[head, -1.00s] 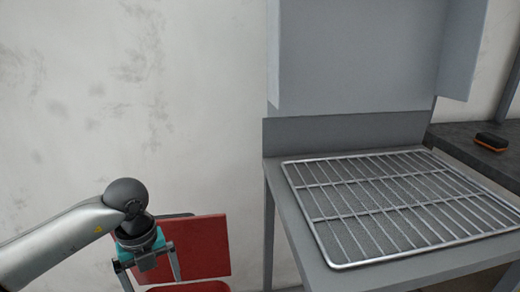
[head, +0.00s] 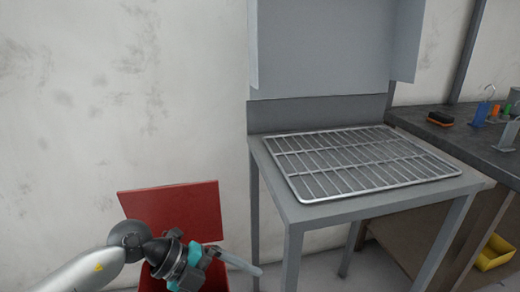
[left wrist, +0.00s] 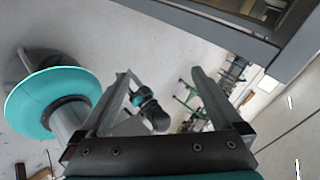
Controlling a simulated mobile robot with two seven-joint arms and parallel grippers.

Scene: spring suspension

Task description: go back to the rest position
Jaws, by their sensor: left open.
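My left gripper (head: 238,262) is low in the head view, in front of a red bin. Its fingers point to the right and hold nothing that I can see. In the left wrist view the two fingers of my left gripper (left wrist: 160,73) stand wide apart with empty space between them. My right gripper does not show in the head view, and I cannot make it out in the left wrist view.
A grey table with a wire rack (head: 360,160) on it stands right of my left gripper. The red bin (head: 180,208) has its lid up against the wall. A dark bench (head: 470,143) at right holds a brush (head: 440,119) and small tools. A yellow bin (head: 494,253) is below.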

